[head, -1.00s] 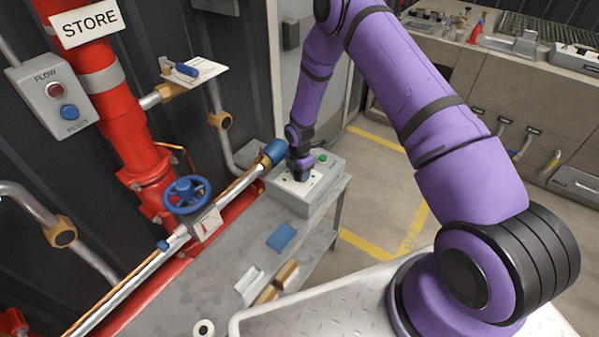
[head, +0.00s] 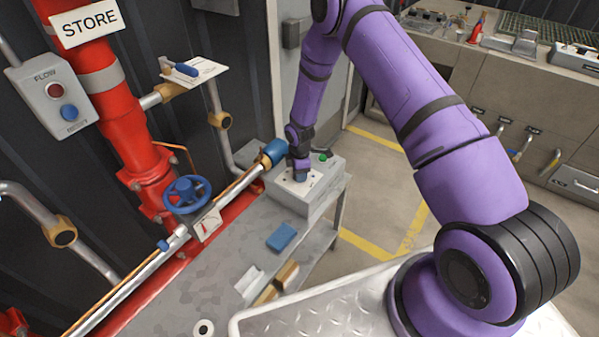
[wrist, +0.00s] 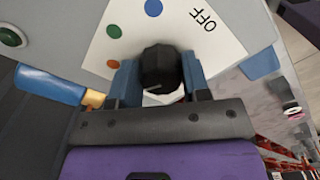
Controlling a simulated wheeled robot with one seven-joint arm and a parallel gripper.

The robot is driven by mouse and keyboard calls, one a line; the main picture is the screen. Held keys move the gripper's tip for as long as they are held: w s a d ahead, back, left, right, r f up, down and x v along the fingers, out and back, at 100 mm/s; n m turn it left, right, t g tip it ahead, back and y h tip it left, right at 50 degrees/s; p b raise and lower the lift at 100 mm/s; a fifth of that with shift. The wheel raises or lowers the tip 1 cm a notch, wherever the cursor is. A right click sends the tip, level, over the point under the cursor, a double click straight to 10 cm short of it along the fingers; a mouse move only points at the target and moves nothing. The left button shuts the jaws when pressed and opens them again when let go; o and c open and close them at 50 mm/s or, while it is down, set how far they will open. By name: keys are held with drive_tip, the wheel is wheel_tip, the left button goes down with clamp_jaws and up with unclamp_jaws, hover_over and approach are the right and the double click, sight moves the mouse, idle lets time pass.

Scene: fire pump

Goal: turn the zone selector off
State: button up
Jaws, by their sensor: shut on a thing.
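The zone selector is a dark knob (wrist: 158,66) on a white plate (wrist: 190,32) in the wrist view. The plate has an "OFF" label at upper right and blue, green and orange dots along its upper and left part. My gripper (wrist: 158,75) has its blue fingers on both sides of the knob, shut on it. Which mark the knob points to I cannot tell. In the head view the selector's grey box (head: 318,201) stands at the far end of the bench, with my gripper (head: 299,177) down on its top, hiding the knob.
A green button (wrist: 11,36) sits on the same box. A blue-ended pipe (head: 274,152) runs close to the left of my gripper. A blue handwheel (head: 187,194) and a blue block (head: 281,237) are nearer. Floor to the right of the bench is open.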

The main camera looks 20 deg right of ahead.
drive_tip(key=m, duration=0.3)
drive_tip(key=shift+m, duration=0.4)
drive_tip(key=m, duration=0.4)
drive_tip(key=shift+m, duration=0.3)
drive_tip(key=m, duration=0.4)
drive_tip(key=shift+s+a, duration=0.1)
drive_tip(key=m, duration=1.1)
drive_tip(key=shift+a, duration=0.15)
drive_tip(key=m, duration=0.4)
drive_tip(key=shift+m, duration=1.8)
